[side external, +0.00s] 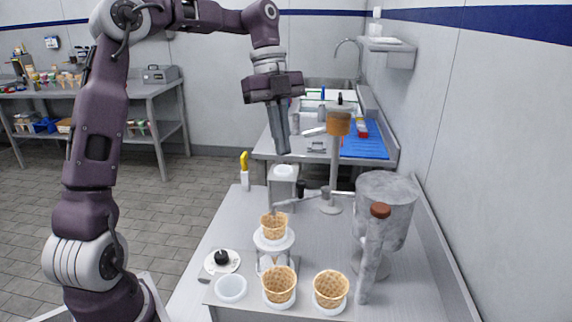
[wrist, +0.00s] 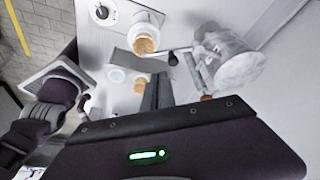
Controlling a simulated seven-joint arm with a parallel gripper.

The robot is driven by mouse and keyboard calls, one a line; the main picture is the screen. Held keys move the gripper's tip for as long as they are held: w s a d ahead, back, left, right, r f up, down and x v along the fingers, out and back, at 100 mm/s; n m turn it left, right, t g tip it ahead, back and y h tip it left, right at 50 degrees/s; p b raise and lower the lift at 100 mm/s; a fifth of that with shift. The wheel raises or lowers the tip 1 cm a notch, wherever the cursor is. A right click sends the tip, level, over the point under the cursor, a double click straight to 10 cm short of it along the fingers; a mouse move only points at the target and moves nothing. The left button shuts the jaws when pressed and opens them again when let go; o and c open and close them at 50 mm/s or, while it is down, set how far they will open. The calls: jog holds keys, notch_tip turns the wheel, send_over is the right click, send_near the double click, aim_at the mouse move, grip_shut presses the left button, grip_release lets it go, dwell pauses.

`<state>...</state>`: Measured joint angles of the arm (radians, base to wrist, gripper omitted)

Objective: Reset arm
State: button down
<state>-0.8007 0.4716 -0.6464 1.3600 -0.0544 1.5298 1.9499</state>
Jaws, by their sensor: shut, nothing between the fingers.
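My gripper (side external: 284,150) hangs in the air above the back of the work table, pointing down, with its fingers shut and nothing between them. In the wrist view my gripper (wrist: 157,78) shows as two dark fingers side by side. Below it in the side view, three waffle cones stand in white holders: a raised one (side external: 273,226), a front middle one (side external: 280,284) and a front right one (side external: 331,288). The gripper is well clear of them.
A white bowl (side external: 231,288) and a white plate with a black knob (side external: 222,260) are at the front left. A post with an orange-brown top (side external: 339,124) rises behind.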

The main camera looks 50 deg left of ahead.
jog(key=s+d+f+n+t+y, duration=0.1)
jog(key=s+d+n+t+y, duration=0.1)
jog(key=s+n, duration=0.8)
jog(key=s+d+f+n+t+y, duration=0.2)
jog(key=s+d+n+t, duration=0.2)
jog(key=s+n, duration=0.6)
jog(key=shift+s+d, duration=0.95)
jog(key=shift+d, duration=0.05)
